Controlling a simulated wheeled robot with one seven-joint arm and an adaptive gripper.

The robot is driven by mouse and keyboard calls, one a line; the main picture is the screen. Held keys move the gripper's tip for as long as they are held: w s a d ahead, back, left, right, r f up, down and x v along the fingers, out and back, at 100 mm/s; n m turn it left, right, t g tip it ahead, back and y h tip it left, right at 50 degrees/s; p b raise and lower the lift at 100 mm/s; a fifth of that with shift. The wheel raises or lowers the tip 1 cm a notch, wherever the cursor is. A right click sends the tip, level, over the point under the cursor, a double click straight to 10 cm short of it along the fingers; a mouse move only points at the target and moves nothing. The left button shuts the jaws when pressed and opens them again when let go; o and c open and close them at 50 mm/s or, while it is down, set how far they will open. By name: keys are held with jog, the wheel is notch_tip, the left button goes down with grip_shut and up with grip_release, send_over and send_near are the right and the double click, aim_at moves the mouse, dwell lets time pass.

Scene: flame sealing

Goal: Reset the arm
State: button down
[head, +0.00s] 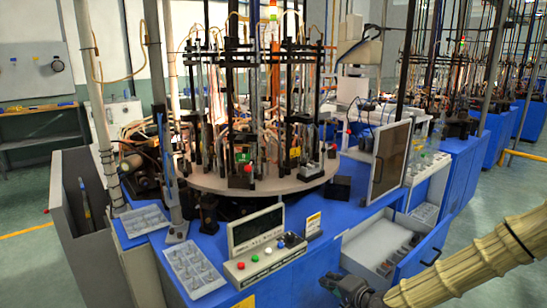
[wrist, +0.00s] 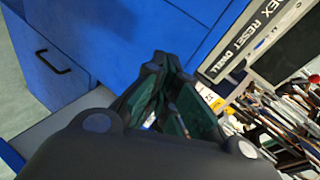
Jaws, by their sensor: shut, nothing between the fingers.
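My arm, in a ribbed tan sleeve, comes in from the lower right of the head view. The gripper is shut and holds nothing.
The blue bench (head: 290,282) carries a round turntable (head: 300,187) with upright rods and tubes. A control box (head: 258,254) and divided trays (head: 193,270) stand in front. An open drawer (head: 372,243) juts out beside my gripper. A black handle (wrist: 54,62) shows on a blue front.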

jog(key=s+a+f+n+g+h+p, duration=0.1)
jog(key=s+a+f+n+g, duration=0.15)
jog(key=s+f, duration=0.7)
jog(key=s+a+f+n+g+h+p, duration=0.15)
jog(key=s+f+g, duration=0.4)
jog(key=s, duration=0.75)
jog(key=s+d+f+n+g+h, duration=0.1)
jog(key=s+d+f, duration=0.1)
jog(key=s, duration=0.6)
jog(key=s+d+f+n+g+h+p, duration=0.1)
jog(key=s+d+f+n, duration=0.1)
jog(key=s+d, duration=0.2)
jog(key=s+d+f+n+g+h, duration=0.1)
jog(key=s+d+n, duration=0.1)
jog(key=s, duration=0.9)
jog(key=shift+s+d+f+g+h+p, duration=0.35)
jog(key=shift+d+f+g, duration=0.05)
jog(key=shift+d, duration=0.25)
